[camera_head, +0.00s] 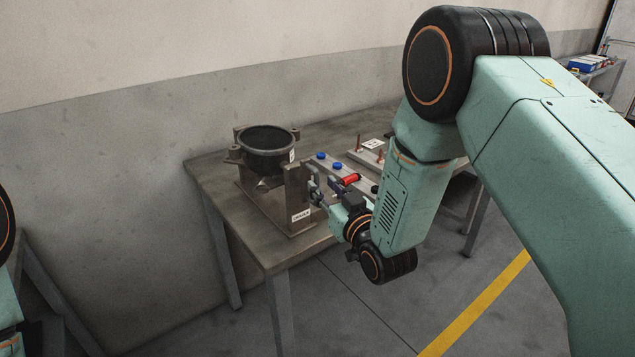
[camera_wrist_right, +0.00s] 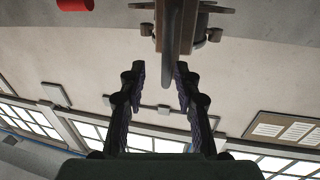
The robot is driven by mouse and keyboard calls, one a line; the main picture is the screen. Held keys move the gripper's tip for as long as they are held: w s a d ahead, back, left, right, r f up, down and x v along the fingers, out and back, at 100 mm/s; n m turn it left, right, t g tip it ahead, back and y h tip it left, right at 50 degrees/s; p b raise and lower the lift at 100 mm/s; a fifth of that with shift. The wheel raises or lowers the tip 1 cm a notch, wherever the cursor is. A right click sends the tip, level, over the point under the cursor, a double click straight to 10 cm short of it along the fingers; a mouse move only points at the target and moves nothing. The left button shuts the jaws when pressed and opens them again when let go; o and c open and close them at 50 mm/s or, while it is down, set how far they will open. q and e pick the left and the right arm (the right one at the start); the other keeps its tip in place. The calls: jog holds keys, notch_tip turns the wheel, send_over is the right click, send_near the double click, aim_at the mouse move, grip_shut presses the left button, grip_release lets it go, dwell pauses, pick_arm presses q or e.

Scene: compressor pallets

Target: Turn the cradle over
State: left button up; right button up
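The cradle (camera_head: 297,187) is a grey-brown metal stand on the near left part of the table. A dark round open-topped housing (camera_head: 266,152) sits in it, its opening facing up. My right gripper (camera_head: 320,188) is at the right-hand upright of the cradle. In the right wrist view the two fingers (camera_wrist_right: 160,68) are apart. The end of a dark bar (camera_wrist_right: 168,75) on the cradle's side shows between them. I cannot tell whether the fingers touch it. My left gripper is not in view.
The table (camera_head: 226,205) stands close to the wall. A red cylinder (camera_head: 350,179), two blue caps (camera_head: 337,166) and a plate with upright pins (camera_head: 372,154) lie to the right of the cradle. A yellow line (camera_head: 480,305) crosses the floor.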

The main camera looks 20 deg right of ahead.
aim_at(318, 184)
jog(key=w, duration=0.1)
jog(key=a, duration=0.1)
jog(key=w, duration=0.1)
jog(key=shift+w+a+r, duration=0.25)
jog(key=shift+w+a, duration=0.05)
jog(key=shift+a, duration=0.05)
jog(key=shift+w+d+f, duration=0.25)
jog(key=shift+d, duration=0.25)
jog(key=shift+c, duration=0.4)
jog(key=shift+s+a+r, duration=0.15)
jog(key=shift+a+r, duration=0.05)
jog(key=shift+a, duration=0.2)
jog(key=c, duration=0.5)
grip_shut()
jog(key=shift+d+f, duration=0.15)
jog(key=shift+d, duration=0.1)
jog(key=shift+a, duration=0.15)
